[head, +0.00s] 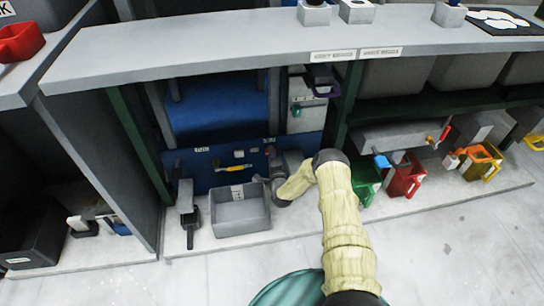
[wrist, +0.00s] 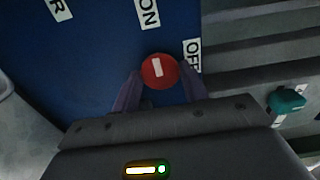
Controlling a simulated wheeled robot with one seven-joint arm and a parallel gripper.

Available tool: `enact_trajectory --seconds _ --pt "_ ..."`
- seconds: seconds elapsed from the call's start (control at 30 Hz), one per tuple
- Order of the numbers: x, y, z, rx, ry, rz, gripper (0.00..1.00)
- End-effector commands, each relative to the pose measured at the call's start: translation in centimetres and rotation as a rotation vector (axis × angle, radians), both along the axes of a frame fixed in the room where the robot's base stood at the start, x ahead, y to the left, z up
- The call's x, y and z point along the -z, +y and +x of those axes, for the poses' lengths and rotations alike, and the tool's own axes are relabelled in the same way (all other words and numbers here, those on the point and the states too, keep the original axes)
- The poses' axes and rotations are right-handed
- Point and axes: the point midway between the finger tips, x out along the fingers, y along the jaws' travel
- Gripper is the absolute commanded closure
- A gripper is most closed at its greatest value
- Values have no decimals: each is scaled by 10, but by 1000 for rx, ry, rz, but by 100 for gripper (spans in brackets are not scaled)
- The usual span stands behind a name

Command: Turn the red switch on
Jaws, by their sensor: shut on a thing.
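The red switch (wrist: 158,71) is a round red knob with a white bar, on a blue panel (wrist: 95,60). My gripper (wrist: 160,90) is shut on the knob, with one finger on each side of it. In the wrist view the ON label (wrist: 148,14) is above the knob and the OFF label (wrist: 191,55) is to its upper right. The white bar stands nearly upright in the picture, leaning slightly left at its top, roughly in line with ON. In the head view my gripper (head: 281,165) is at the right part of the blue panel (head: 205,172) and the knob is hidden.
A grey bin (head: 241,216) stands on the floor ledge below the panel, close left of my arm. A yellow handle (head: 240,168) is on the panel. A grey shelf (head: 200,45) overhangs above. Green and red bins (head: 405,178) are right of my arm.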

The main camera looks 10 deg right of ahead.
Motion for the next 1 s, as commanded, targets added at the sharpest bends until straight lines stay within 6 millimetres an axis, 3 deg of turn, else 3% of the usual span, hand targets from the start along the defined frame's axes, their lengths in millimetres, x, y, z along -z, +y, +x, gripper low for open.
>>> enact_trajectory --seconds 0.17,0.2,0.3,0.67,0.87,1.0 --pt "1 0 0 0 2 -1 79" --pt "1 0 0 0 1 -1 51" --pt "0 0 0 0 1 -1 36" --pt "0 0 -4 -1 2 1 36" --pt "-3 -1 -30 0 5 1 36" --pt "-3 0 -58 0 6 1 36"
